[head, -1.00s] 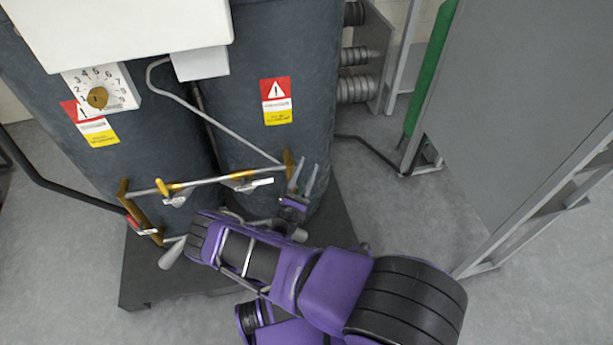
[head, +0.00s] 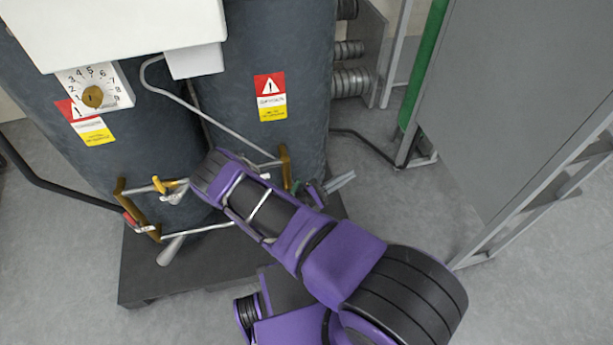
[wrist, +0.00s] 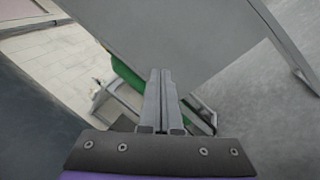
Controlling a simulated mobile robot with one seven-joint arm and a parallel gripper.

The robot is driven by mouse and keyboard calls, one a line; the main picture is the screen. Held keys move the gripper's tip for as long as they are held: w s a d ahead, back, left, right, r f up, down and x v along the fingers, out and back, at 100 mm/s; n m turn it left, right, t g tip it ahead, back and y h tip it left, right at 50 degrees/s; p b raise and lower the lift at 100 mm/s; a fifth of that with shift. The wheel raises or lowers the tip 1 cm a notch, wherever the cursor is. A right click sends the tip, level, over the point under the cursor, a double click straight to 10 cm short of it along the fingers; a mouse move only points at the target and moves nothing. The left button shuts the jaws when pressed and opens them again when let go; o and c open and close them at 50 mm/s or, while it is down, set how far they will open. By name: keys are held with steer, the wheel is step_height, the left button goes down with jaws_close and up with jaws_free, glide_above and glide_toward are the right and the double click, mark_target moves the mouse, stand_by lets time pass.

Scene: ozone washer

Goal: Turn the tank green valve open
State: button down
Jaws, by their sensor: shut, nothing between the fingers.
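Two dark tanks (head: 265,45) stand on a black base, with a pipe frame of brass fittings and valves low in front. A small green bit (head: 296,187), perhaps the green valve, shows beside the right brass fitting (head: 285,165); my arm hides most of what is around it. My gripper (head: 343,181) is just right of that fitting, its fingers together and pointing right, away from the pipes. In the wrist view the gripper (wrist: 162,72) is shut and empty, and no valve shows there.
A yellow-handled valve (head: 160,185) and a red-handled valve (head: 128,219) sit on the left of the pipe frame. A grey panel (head: 510,110) with a green post (head: 420,75) stands to the right. Grey floor between tanks and panel is open.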

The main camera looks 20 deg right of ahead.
steer(key=s+d+f+m+g+y, duration=0.2)
steer(key=s+f+m+g+y, duration=0.55)
steer(key=s+m+g, duration=0.35)
steer(key=a+f+m+g+y, duration=0.2)
steer(key=a+m+y, duration=0.3)
steer(key=y, duration=0.5)
steer(key=w+d+r+m+t+y+b, duration=0.1)
steer(key=w+r+m+t+y, duration=0.35)
steer(key=w, duration=0.45)
steer(key=w+d+r+m+t+y+b, duration=0.1)
steer(key=w+r+m+t+y, duration=0.4)
steer(key=w, duration=0.4)
steer(key=a+f, duration=0.5)
steer(key=a, duration=0.4)
steer(key=shift+s+f+g+y, duration=0.25)
steer(key=shift+s+g+y, duration=0.1)
steer(key=shift+s, duration=0.1)
steer(key=shift+a+r, duration=0.1)
